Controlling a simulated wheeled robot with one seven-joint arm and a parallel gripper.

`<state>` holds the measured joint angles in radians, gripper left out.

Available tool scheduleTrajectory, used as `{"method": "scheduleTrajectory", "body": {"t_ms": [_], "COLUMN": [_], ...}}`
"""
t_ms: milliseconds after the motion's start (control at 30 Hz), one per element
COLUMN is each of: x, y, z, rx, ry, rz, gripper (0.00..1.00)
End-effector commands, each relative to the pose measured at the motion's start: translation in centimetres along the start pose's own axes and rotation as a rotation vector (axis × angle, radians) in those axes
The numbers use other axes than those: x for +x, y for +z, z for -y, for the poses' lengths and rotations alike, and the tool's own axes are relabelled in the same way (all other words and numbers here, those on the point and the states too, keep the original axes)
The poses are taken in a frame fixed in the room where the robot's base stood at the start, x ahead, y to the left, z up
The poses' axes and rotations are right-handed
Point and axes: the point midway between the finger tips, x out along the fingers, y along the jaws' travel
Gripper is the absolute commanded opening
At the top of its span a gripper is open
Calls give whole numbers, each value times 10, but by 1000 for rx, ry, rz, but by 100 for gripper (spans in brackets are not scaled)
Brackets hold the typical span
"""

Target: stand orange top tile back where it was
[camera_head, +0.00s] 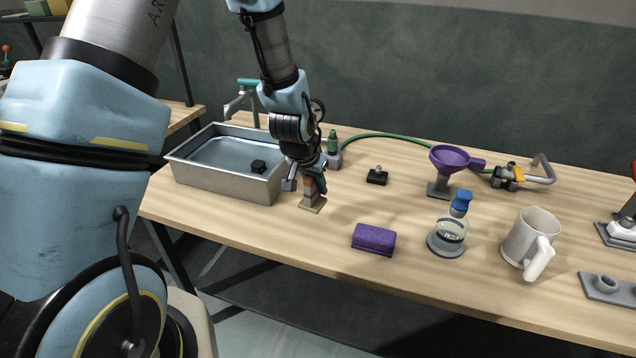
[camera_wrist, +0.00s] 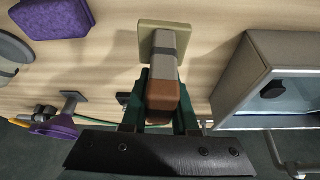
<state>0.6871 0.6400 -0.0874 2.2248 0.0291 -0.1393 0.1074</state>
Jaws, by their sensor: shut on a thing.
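The orange top tile (camera_wrist: 163,98) sits between the two dark green fingers of my gripper (camera_wrist: 164,112) in the wrist view, and the gripper is shut on it. Just beyond it in that view is a grey block (camera_wrist: 165,56), in line with the tile. The block rises from a tan base plate (camera_wrist: 150,27) on the bench. In the head view my gripper (camera_head: 308,182) is low over the same base plate (camera_head: 312,206), right of the metal basin. The fingers hide much of the tile there. I cannot tell whether tile and block touch.
A metal basin of water (camera_head: 228,190) stands close to the left of my gripper. A purple sponge (camera_head: 374,238) lies to the right, in front. Further right are a bottle (camera_head: 452,228), a purple funnel (camera_head: 450,156) and a white mug (camera_head: 530,236). The bench between plate and sponge is clear.

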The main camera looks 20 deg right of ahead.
Motion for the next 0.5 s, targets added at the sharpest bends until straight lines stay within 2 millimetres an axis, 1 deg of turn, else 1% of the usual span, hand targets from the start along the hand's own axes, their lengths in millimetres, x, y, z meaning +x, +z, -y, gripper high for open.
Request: {"method": "scheduleTrajectory", "body": {"t_ms": [200,367,500], "x": [0,9,19], "y": [2,5,10], "z": [0,0,0], "rx": [0,0,0], "ry": [0,0,0], "rz": [-1,0,0], "gripper": [0,0,0]}}
